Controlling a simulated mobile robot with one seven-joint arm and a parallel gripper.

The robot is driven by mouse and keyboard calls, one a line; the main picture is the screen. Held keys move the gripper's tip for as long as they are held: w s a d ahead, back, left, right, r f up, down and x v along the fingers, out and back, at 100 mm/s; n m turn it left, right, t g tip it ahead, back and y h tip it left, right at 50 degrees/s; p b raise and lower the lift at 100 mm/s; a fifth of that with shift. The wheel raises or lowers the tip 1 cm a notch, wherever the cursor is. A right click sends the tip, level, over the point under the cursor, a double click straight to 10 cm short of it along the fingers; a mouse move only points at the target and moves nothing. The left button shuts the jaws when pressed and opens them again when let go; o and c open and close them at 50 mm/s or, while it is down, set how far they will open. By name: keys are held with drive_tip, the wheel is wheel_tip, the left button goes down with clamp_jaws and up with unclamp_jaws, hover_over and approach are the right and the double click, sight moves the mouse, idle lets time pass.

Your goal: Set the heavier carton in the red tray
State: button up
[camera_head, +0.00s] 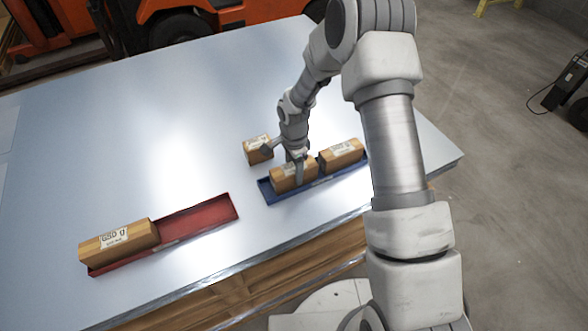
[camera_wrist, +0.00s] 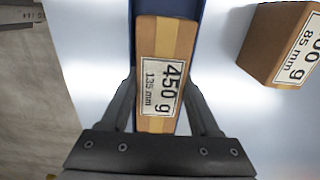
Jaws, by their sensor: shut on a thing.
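My gripper (camera_head: 296,166) is shut on a brown carton (camera_head: 286,178) at the left part of the blue tray. In the wrist view this carton (camera_wrist: 167,70) sits between the fingers, its label reading 450 g, 135 mm. I cannot tell whether it rests on the tray or hangs just above it. The red tray (camera_head: 205,217) is at the front left of the table. A long carton (camera_head: 120,243) lies in its left part; its weight label is hard to read. The right part of the red tray is empty.
The blue tray (camera_head: 270,196) also holds another carton (camera_head: 341,154) at its right. A shorter loose carton (camera_head: 257,149) stands behind the tray; it also shows in the wrist view (camera_wrist: 268,45), marked 85 mm. The metal table between the trays is clear.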

clamp_jaws()
drive_tip(key=shift+r, duration=0.1)
wheel_tip(320, 180, up, 9)
drive_tip(key=p, duration=0.5)
idle(0.4)
